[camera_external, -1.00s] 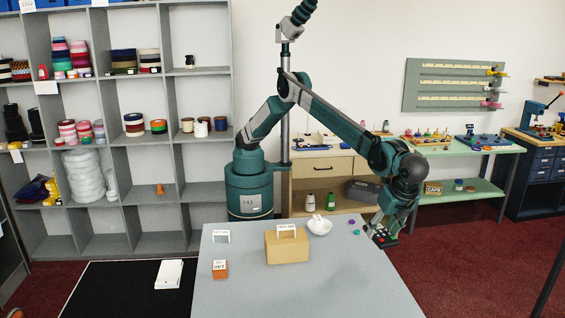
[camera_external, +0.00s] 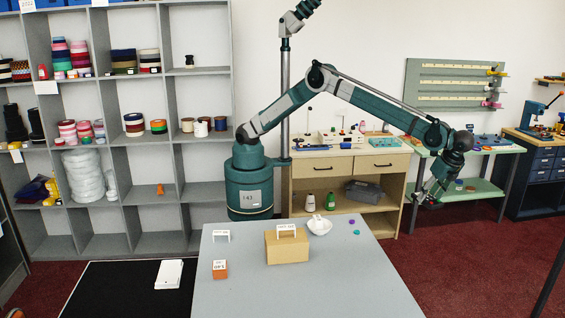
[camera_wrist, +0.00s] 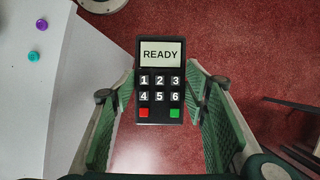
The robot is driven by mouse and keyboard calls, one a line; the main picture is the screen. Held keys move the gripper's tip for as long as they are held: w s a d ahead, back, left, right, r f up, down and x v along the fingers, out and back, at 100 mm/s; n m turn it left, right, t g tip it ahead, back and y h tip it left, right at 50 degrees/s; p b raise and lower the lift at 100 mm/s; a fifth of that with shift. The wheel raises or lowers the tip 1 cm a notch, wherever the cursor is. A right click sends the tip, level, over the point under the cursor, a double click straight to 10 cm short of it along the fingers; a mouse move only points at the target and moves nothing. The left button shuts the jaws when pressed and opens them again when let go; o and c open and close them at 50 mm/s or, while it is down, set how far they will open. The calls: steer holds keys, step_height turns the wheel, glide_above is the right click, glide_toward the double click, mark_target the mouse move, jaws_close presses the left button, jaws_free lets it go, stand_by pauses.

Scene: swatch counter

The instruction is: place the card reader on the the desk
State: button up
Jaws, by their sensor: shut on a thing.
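My gripper (camera_external: 430,194) is shut on the card reader (camera_wrist: 160,52), a black handset with a pale READY screen, number keys and a red and a green key. The wrist view shows the reader between the green finger pads, over red carpet. In the external view it is small and hard to make out at the gripper. The gripper hangs to the right of the grey table (camera_external: 330,280) and beyond its right edge. A wooden desk (camera_external: 340,164) with drawers stands behind, to the left of the gripper.
A green workbench (camera_external: 480,192) stands behind my gripper. Tools and small items crowd the wooden desk's top.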

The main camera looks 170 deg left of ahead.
steer(key=s+a+p, duration=0.1)
steer(key=s+a, duration=0.7)
steer(key=s, duration=0.6)
steer(key=s+a+n+p, duration=0.1)
steer(key=s+a, duration=0.7)
steer(key=s, duration=0.6)
steer(key=s+a+p, duration=0.2)
steer(key=s+a, duration=0.6)
steer(key=s, duration=0.6)
steer(key=s+a+r+n+p, duration=0.1)
steer(key=s+a+p, duration=0.15)
steer(key=s, duration=4.05)
steer(key=s+d, duration=0.4)
steer(key=s, duration=0.5)
steer(key=s+d, duration=0.4)
steer(key=s, duration=0.6)
steer(key=s+d, duration=0.4)
steer(key=s, duration=0.5)
steer(key=s+d+f+m+b, duration=0.1)
steer(key=s+d+f+b, duration=0.2)
steer(key=s+d, duration=0.4)
steer(key=s+d+f+m+b, duration=0.2)
steer(key=s+d, duration=0.5)
steer(key=d, duration=0.9)
steer(key=s+d+f+m+y+b, duration=0.1)
steer(key=s+d+f+b, duration=0.4)
steer(key=d, duration=0.6)
steer(key=shift+s+d+m, duration=0.4)
steer(key=shift+s, duration=0.85)
